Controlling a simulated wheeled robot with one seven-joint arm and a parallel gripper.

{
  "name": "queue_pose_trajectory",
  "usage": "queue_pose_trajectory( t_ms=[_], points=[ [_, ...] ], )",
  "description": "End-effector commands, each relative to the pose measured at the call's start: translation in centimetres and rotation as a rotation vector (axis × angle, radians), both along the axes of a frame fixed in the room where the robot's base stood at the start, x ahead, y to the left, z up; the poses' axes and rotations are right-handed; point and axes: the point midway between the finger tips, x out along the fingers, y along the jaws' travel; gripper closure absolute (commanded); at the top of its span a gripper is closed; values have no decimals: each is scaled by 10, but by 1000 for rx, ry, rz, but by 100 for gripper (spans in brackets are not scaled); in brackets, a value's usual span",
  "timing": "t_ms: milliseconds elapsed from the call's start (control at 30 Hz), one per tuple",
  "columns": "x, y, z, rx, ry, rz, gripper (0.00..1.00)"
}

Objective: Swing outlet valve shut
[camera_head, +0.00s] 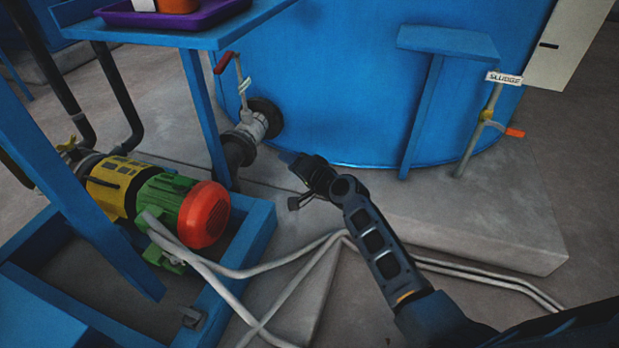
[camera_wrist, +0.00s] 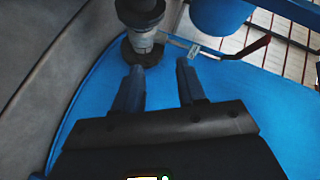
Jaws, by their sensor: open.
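The outlet valve (camera_head: 250,126) sits on the pipe low on the side of the blue tank. Its lever rises above the body, with a tag on the stem and a bent red handle (camera_head: 225,62) at the top. In the wrist view the valve body (camera_wrist: 143,40) is just beyond my left finger, and the red handle (camera_wrist: 249,47) lies to the right, outside the fingers. My gripper (camera_head: 296,172) is in front of the tank, to the right of and lower than the valve in the head view. Its fingers (camera_wrist: 159,67) are apart with nothing between them.
A blue table leg (camera_head: 207,115) stands left of the valve, under a table with a purple tray (camera_head: 172,17). A green and red pump motor (camera_head: 185,208) is lower left. A sludge valve (camera_head: 490,118) with an orange handle is right. Pale pipes cross the floor.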

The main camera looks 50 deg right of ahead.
Motion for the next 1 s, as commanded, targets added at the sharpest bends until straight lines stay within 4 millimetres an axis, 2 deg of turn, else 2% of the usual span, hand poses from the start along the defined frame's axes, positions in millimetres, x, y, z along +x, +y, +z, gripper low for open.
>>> queue_pose_trajectory(
  t_ms=[200, 400, 900, 1000],
  points=[
    [-23, 12, -16, -55, 30, 6, 60],
    [-33, 18, -22, -80, 40, 8, 60],
    [-34, 18, -22, -84, 43, 8, 60],
    [-28, 15, -17, -72, 33, 4, 60]
  ],
)
